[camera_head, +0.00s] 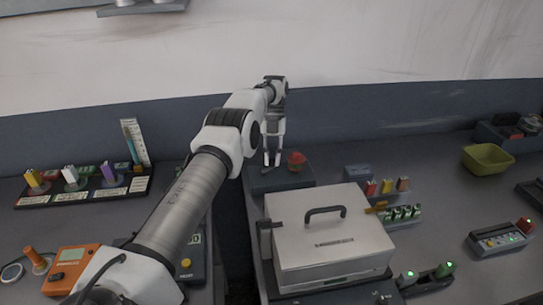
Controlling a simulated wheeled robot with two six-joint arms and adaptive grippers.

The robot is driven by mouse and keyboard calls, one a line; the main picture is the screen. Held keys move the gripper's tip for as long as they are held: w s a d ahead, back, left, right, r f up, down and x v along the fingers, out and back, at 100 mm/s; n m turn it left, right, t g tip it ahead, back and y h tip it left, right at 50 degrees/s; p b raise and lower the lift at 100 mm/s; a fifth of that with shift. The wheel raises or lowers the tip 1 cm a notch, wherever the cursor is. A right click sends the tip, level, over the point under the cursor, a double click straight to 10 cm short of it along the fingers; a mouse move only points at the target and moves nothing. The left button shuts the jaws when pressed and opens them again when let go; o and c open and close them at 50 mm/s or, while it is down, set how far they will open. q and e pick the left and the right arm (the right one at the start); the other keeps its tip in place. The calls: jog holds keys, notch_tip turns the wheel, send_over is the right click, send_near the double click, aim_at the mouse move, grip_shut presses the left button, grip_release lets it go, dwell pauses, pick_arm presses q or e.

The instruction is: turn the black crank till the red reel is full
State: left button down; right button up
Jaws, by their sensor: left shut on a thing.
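The red reel (296,160) sits on a dark base (283,180) on the bench, near the back wall. My left gripper (272,161) reaches over from the left, points down and stands just left of the reel. It is shut on the black crank at the base; the crank is too small and dark to make out between the fingers. How full the reel is cannot be told at this size. My right gripper is not in view.
A silver metal case (330,240) with a black handle stands in front of the reel's base. Small coloured blocks (388,186) stand right of it. An olive bin (487,158) is at the far right. An orange device (72,268) is at lower left.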

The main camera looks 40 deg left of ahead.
pick_arm(q)
jog(key=shift+f, duration=0.1)
dwell(0.3)
jog(key=c, duration=1.1)
grip_release()
